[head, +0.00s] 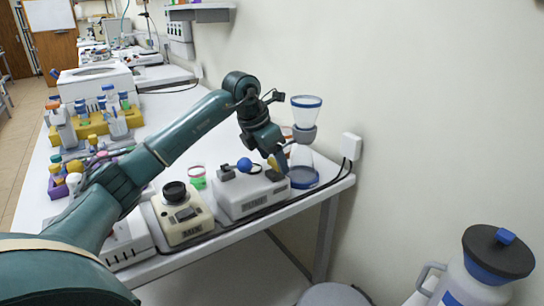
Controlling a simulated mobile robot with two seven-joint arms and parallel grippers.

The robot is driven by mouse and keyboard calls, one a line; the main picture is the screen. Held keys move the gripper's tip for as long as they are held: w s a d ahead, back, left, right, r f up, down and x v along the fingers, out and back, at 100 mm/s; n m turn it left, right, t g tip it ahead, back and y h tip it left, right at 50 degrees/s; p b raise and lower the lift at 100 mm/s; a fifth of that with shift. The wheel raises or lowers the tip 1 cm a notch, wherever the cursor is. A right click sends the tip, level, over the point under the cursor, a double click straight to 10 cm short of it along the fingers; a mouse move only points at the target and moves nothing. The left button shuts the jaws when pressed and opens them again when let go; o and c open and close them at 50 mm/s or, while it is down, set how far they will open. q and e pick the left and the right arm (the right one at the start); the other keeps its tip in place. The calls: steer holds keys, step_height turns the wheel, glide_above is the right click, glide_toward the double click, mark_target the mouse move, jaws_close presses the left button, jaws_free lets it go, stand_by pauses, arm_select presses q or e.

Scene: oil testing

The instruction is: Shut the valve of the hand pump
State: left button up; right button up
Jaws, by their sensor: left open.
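A white box-shaped device (252,193) with a blue ball knob and dark fittings on top sits near the front right corner of the bench. It may be the hand pump; I cannot make out its valve clearly. My left gripper (279,162) reaches over from the left and points down at the right end of this device. It is open, and I cannot tell whether it touches anything. A glass filter funnel (306,113) stands upright just behind it, above a flask with a blue base (304,178). The gripper partly hides this glassware. My right gripper is not in view.
A cream device with a black knob (183,217) stands left of the white device, with a small green-bottomed cup (197,177) behind. Colourful bottle racks (91,127) fill the bench's left. The wall, a socket (351,147) and cables are close on the right. A large jug (478,270) stands at lower right.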

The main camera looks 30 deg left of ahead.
arm_select(q)
steer(key=shift+c, duration=0.2)
steer(key=c, duration=0.9)
steer(key=shift+c, duration=0.2)
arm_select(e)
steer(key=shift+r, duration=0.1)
